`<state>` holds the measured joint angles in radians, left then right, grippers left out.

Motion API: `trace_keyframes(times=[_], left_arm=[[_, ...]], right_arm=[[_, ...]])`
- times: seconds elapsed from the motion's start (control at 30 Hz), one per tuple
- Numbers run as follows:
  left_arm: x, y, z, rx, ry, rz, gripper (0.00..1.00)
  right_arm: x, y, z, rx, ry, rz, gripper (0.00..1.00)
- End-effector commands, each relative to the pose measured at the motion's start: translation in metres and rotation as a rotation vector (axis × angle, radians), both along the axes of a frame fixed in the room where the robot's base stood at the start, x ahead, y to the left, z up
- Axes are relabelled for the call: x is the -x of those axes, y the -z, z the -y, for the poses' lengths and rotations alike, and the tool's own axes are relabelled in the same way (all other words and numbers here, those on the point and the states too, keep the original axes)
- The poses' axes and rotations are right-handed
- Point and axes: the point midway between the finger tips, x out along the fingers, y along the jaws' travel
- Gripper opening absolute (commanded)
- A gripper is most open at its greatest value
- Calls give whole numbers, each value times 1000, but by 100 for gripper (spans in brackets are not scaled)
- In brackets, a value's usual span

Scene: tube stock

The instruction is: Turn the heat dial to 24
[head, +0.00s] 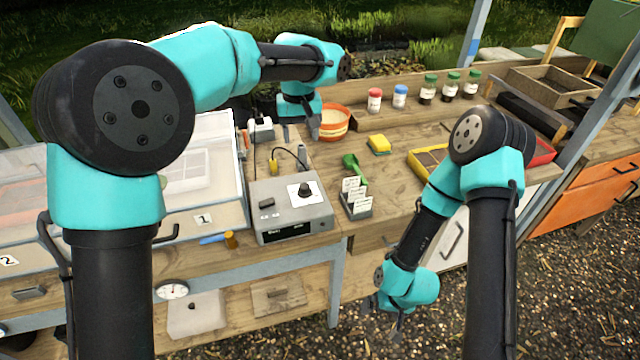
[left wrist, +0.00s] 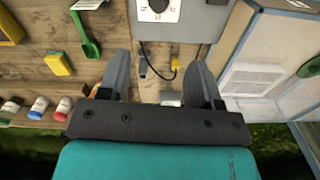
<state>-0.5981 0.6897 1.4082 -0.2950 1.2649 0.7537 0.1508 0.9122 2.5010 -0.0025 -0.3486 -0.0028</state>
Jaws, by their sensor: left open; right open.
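The heat dial is a black knob (head: 304,190) on a white scale plate, on top of a grey control box (head: 278,222). The box front has a dark display whose text is too small to read. In the left wrist view the knob (left wrist: 158,5) is cut by the top edge, and its setting cannot be read. My left gripper (head: 300,134) is open and empty over the bench, behind the box and apart from the knob. Its two fingers (left wrist: 161,64) point toward the box in the left wrist view. My right gripper (head: 383,322) is open and empty, low in front of the bench.
A yellow plug (head: 273,167) and black cable lie behind the box. A lidded clear case (head: 205,222) stands left of it. Label cards (head: 357,202), a green scoop (head: 353,166) and a yellow sponge (head: 379,144) are to its right. An orange pot (head: 334,124) is near my left gripper.

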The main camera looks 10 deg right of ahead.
Motion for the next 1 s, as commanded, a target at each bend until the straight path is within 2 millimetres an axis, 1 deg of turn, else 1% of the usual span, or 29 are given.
trace_keyframes(times=[0.1, 0.33, 0.53, 0.67, 0.77, 1.0], left_arm=[[-2, -5, 2, -3, -17, 10, 58], [-1, -4, 2, -2, -15, 9, 58], [-2, 4, 2, -3, -14, 8, 58], [-1, 18, 1, -4, -14, 7, 58], [-1, 33, 1, -3, -14, 6, 58], [-1, 74, 1, -3, -14, 5, 58]], right_arm=[[0, 0, 0, 0, -1, 0, 100], [0, 0, 0, 0, -1, 0, 100], [0, 0, 0, 0, -1, 0, 100], [0, 0, 0, 0, -1, 0, 100], [0, 0, 0, 0, -1, 0, 100], [0, 0, 0, 0, 0, 0, 100]])
